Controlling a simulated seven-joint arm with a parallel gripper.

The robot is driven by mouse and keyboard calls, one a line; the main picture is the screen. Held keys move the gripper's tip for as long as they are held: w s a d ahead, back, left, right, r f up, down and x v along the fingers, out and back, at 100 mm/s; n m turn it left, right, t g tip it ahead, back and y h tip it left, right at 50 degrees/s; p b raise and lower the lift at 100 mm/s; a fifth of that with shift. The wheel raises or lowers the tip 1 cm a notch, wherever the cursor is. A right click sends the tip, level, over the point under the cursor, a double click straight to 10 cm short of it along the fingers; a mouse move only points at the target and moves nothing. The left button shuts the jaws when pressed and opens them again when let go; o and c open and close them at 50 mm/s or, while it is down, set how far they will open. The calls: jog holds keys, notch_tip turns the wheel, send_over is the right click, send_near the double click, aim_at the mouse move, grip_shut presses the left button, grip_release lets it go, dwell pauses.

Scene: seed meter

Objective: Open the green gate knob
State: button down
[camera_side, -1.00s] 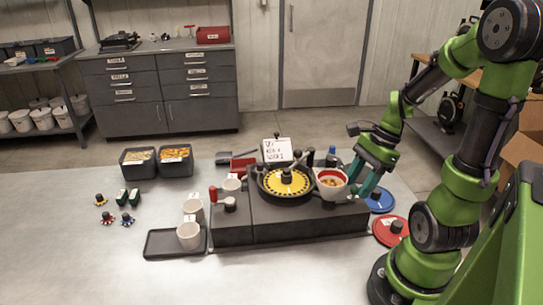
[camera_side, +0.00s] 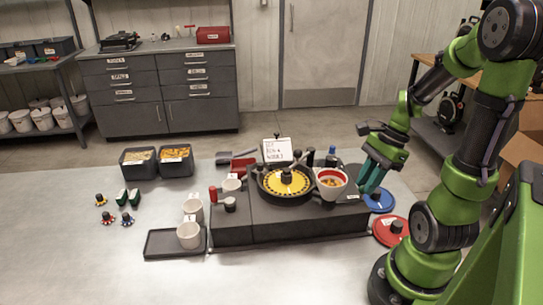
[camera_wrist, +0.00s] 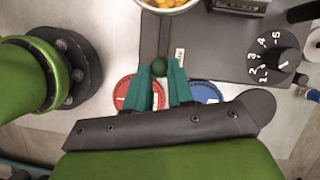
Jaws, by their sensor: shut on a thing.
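The green gate knob (camera_wrist: 159,67) is a small dark green ball beside the machine's dark base, below the hopper bowl in the wrist view. My gripper's two teal fingers (camera_wrist: 164,75) are on either side of it, shut on it. In the side view my gripper (camera_side: 367,189) is low at the right end of the seed meter (camera_side: 275,226), just right of the red-rimmed hopper bowl (camera_side: 331,176). The knob cannot be made out there behind the fingers. The bowl holds orange-yellow seeds, also seen in the wrist view (camera_wrist: 168,3).
A blue disc (camera_side: 380,202) and a red disc (camera_side: 386,236) lie on the table right of the meter, partly below my fingers. A numbered dial (camera_wrist: 273,56) is on the base. White cups and a dark tray (camera_side: 160,245) stand left. The front table is clear.

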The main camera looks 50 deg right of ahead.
jog(key=c, duration=1)
grip_release()
jog(key=shift+r, duration=0.1)
jog(key=v, duration=1.6)
jog(key=shift+s+d+r, duration=0.1)
jog(key=shift+d+r, duration=0.1)
jog(key=shift+r, duration=0.15)
